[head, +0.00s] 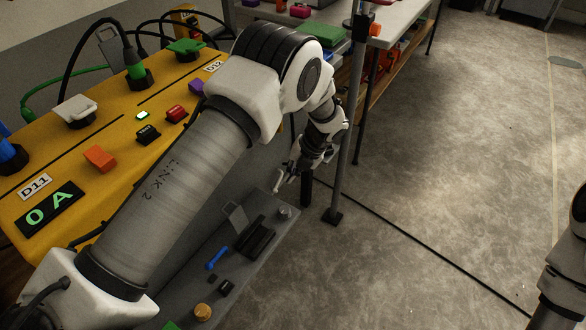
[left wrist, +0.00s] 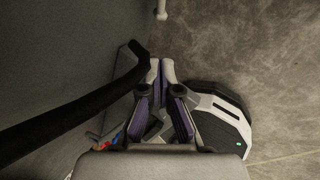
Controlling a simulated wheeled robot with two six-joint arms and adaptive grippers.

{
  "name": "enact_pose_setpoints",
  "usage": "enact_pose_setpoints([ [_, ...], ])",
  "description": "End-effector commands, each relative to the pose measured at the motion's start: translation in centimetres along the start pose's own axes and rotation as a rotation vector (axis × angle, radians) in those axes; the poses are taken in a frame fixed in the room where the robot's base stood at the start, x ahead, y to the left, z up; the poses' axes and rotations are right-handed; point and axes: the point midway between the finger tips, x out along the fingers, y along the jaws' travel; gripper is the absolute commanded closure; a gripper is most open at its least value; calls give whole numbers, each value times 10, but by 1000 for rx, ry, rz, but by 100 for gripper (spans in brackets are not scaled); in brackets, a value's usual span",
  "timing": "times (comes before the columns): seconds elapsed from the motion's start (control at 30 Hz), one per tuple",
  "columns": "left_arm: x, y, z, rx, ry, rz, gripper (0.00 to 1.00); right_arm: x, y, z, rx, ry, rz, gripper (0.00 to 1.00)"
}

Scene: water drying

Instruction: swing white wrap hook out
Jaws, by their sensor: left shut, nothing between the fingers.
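A small white peg-like piece (left wrist: 161,10) shows at the top edge of the left wrist view, over the floor beside the grey panel. It looks like the white wrap hook, but most of it is out of the frame. My left gripper (left wrist: 161,68) is shut and empty, with its fingertips together and apart from the white piece. In the head view my left gripper (head: 283,180) hangs at the far right end of the yellow panel, beside a grey post. I cannot make out the hook there. My right gripper is not in view.
The yellow control panel (head: 60,155) with plugs and switches stands at left. A grey shelf (head: 268,262) with small parts lies below it. The grey post (head: 350,130) stands close to my left gripper. A black tube (left wrist: 70,112) crosses the left wrist view. The floor at right is clear.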

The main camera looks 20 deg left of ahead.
Motion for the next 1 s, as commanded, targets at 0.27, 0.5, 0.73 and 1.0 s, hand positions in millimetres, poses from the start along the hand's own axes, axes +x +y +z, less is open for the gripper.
enact_pose_setpoints([
  [0.27,64,-1,2,0,0,-1,100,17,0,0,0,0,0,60],
  [0.5,83,0,26,-1,-1,0,100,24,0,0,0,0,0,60],
  [0.73,83,0,29,0,-2,0,100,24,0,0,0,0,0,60],
  [1.0,83,0,30,-4,-9,-3,100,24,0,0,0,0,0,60],
])
